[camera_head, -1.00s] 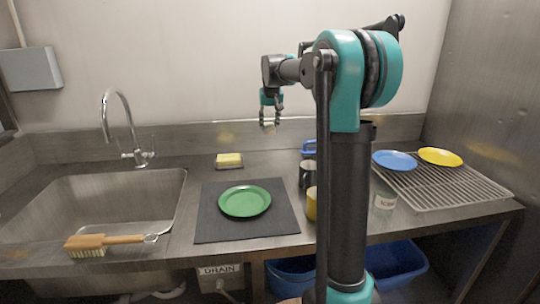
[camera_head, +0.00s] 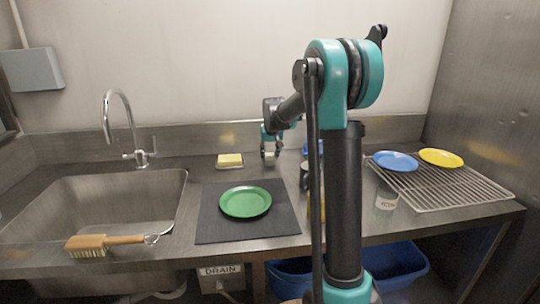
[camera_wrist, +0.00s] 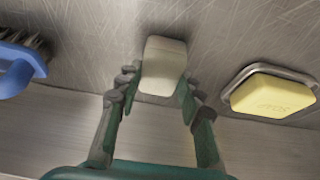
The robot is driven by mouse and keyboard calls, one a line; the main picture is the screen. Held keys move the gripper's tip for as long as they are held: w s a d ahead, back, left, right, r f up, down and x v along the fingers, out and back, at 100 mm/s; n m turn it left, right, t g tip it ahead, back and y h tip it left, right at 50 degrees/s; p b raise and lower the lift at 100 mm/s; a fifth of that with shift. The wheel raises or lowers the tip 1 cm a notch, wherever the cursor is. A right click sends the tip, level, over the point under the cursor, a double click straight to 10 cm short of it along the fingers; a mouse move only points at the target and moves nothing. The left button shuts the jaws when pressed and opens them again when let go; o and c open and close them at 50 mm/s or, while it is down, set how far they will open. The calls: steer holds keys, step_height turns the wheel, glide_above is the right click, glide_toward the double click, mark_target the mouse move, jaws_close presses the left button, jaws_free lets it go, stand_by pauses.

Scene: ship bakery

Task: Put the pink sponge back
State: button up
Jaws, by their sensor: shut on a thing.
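My gripper (camera_head: 270,150) is low over the back of the counter, right of the yellow soap. It is shut on a pale, cream-grey block with rounded edges, which shows between the fingertips in the wrist view (camera_wrist: 163,66). The block looks pale rather than clearly pink, and no other sponge-like thing shows. I cannot tell whether the block touches the counter. A yellow bar marked as soap (camera_wrist: 273,96) lies in a metal dish (camera_wrist: 238,77) to the right in the wrist view. The same soap (camera_head: 229,159) is left of my gripper in the head view.
A green plate (camera_head: 245,202) lies on a dark mat (camera_head: 215,232). The sink (camera_head: 95,205) and a wooden brush (camera_head: 90,242) are at left. A blue brush (camera_wrist: 18,66) is near my gripper. Blue (camera_head: 395,161) and yellow (camera_head: 441,157) plates lie on the rack (camera_head: 465,190). My arm partly hides dark and yellow mugs.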

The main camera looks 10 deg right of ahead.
steer(key=shift+f, duration=0.15)
steer(key=o, duration=1)
steer(key=v, duration=1.2)
